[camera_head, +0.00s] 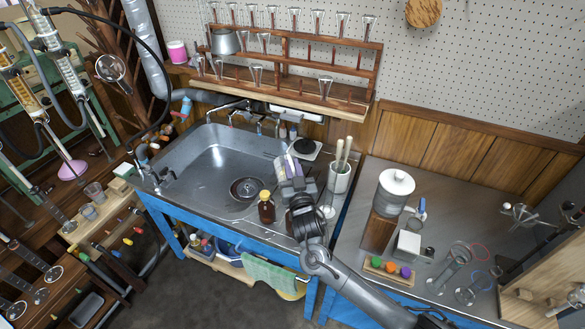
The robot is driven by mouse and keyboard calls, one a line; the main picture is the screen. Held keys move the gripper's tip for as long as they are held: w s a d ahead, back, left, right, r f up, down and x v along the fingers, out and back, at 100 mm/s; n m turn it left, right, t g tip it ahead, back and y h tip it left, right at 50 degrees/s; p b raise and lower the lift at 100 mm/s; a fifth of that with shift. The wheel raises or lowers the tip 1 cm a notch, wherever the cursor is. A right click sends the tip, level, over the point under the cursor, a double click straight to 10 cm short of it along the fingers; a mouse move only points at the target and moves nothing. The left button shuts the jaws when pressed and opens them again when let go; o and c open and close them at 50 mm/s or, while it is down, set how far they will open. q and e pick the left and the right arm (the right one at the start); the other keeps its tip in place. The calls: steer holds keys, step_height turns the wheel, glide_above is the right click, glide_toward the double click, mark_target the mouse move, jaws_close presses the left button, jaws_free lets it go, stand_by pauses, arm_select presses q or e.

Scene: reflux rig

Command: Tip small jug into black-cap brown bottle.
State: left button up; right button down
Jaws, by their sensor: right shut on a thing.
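A small brown bottle (266,208) stands upright near the sink's front rim, just left of my right arm. Its top looks yellowish-orange, and I make out no black cap on it. My right gripper (284,168) is over the right side of the sink, above and right of the bottle. It is shut on a small pale thing, probably the small jug, mostly hidden by the gripper, so its tilt and contents cannot be told. My left gripper is not in view.
The steel sink (205,150) is open to the left. A white pot with wooden-handled tools (340,178) stands close right of my gripper. A rack of glass funnels (285,50) hangs behind. A white-lidded canister (393,190) and glassware crowd the right bench.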

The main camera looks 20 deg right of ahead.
steer(key=shift+s+f+t+b, duration=0.1)
steer(key=shift+s+t+b, duration=0.3)
steer(key=shift+b, duration=0.35)
steer(key=shift+s+a+t+b, duration=0.1)
steer(key=shift+s+t+b, duration=0.2)
steer(key=shift+s+b, duration=0.15)
